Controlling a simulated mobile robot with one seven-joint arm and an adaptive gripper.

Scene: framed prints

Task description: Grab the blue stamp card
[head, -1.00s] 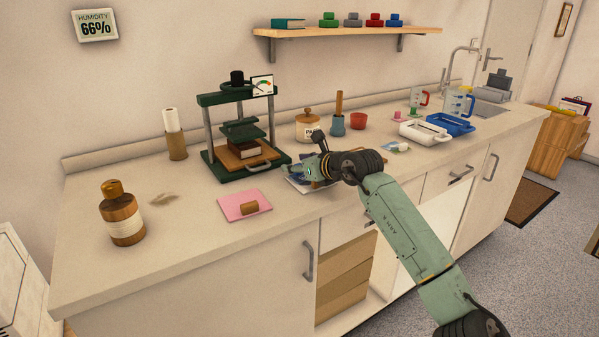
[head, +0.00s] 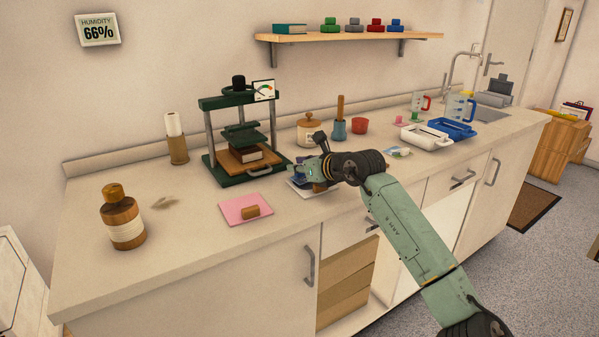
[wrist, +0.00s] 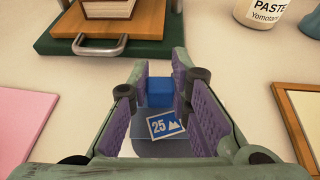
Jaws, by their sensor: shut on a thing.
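The blue stamp card (wrist: 163,126), with a white border, "25" and a mountain mark, shows between my gripper's purple pads in the wrist view. A solid blue block (wrist: 159,92) sits just beyond it, also between the pads; I cannot tell whether the two are joined. My gripper (wrist: 158,108) is shut on the card, its fingers some way apart around it. In the head view my gripper (head: 308,173) is low over the counter, in front of the green press, and mostly hides the card. A grey patch shows beneath the card.
The green press (head: 240,145) stands close behind my gripper. A pink sheet (head: 232,211) with a small brown block lies to the left. The paste jar (head: 309,133) is behind right. White and blue trays (head: 450,129) stand farther right.

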